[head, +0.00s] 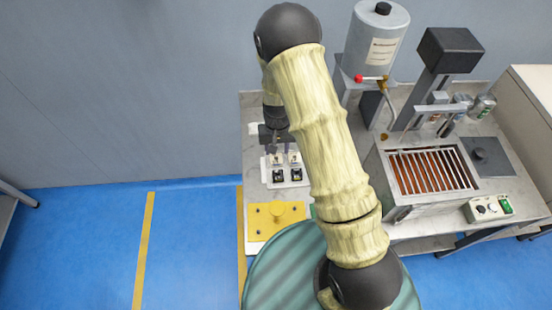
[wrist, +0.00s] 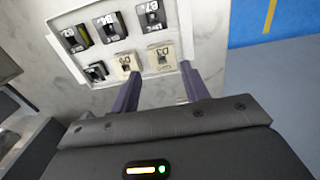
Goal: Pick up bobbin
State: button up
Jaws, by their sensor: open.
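A white tray (wrist: 105,68) in the wrist view holds small labelled pieces that look like the bobbins, several black and two beige. One beige bobbin (wrist: 162,58) is at the tray's near right corner, and another beige bobbin (wrist: 126,65) is left of it. My gripper (wrist: 158,78) is open, its purple fingers spread on the near side of the tray, with the right beige bobbin beyond and between the fingertips in the picture. I cannot tell whether they touch. In the head view my gripper (head: 279,149) points down over the far part of the tray (head: 287,184).
To the right stand a grey canister (head: 377,40), a box with copper-coloured bars (head: 432,172) and a control box (head: 489,208). The blue floor (head: 194,245) at left is clear.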

aim_at(276, 162)
jog(key=shift+f, duration=0.85)
jog(key=shift+s+a+f+p, duration=0.1)
jog(key=shift+f+p, duration=0.95)
jog(key=shift+f, duration=1.55)
jog(key=c, duration=0.6)
